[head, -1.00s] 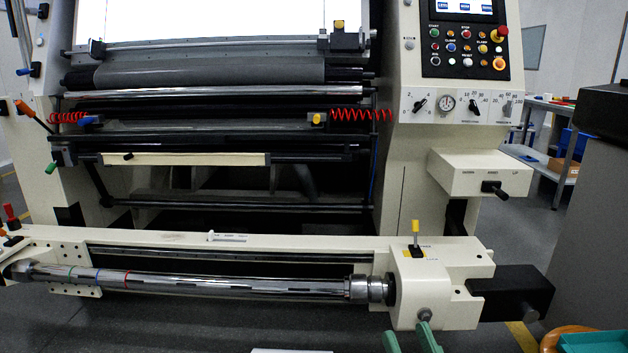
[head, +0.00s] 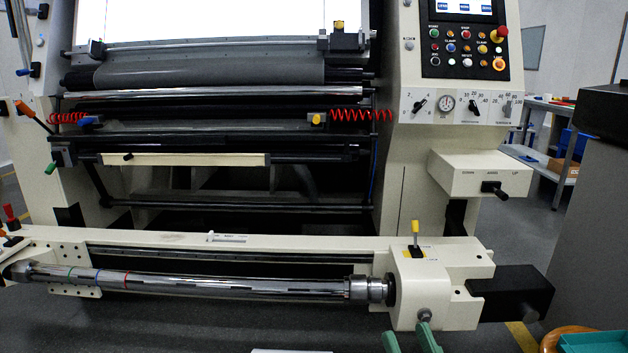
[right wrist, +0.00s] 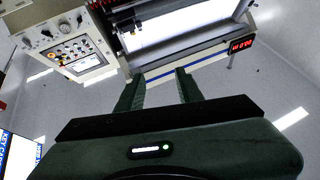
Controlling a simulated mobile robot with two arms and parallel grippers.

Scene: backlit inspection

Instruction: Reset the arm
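My right gripper (head: 409,341) shows as two green fingers at the bottom edge of the head view, in front of the right end of the machine's front beam. In the right wrist view my right gripper (right wrist: 160,82) points up toward the machine, with a clear gap between its two fingers and nothing in the gap. My left gripper is not in view. A chrome shaft (head: 220,283) with coloured rings lies along the front beam (head: 330,244).
A cream end block (head: 405,290) with a yellow-topped lever and a black motor housing (head: 512,293) stand close to the right gripper. The control panel (head: 466,45) is above. A teal tray (head: 600,343) is at the bottom right. Grey floor (head: 180,325) lies in front of the beam.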

